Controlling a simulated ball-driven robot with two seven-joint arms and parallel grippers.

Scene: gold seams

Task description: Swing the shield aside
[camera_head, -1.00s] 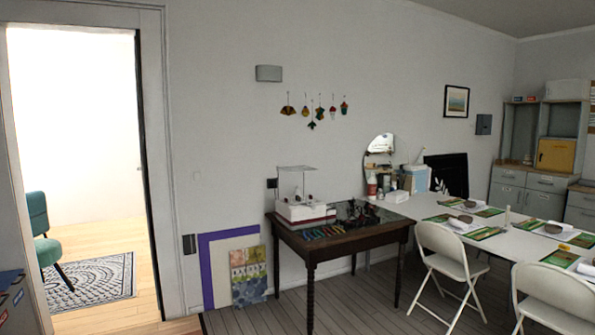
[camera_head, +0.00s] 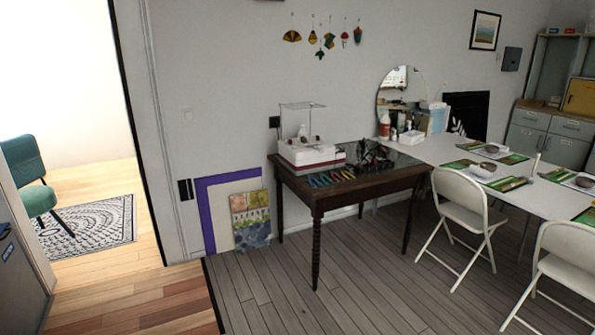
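A clear, thin-edged shield (camera_head: 303,105) stands over a white machine (camera_head: 311,152) on the dark wooden table (camera_head: 345,194) against the wall. The shield looks like a see-through box or panel with a flat top; its hinge is too small to tell. A small red thing and other small parts show behind or under it. Neither of my grippers is in view.
Colourful-handled tools (camera_head: 330,179) and a dark tangled object (camera_head: 375,157) share the table. A round mirror (camera_head: 400,88), a long white table (camera_head: 455,160) and folding chairs (camera_head: 465,203) are to the right. Boards (camera_head: 250,218) lean on the wall. The grey floor in front is clear.

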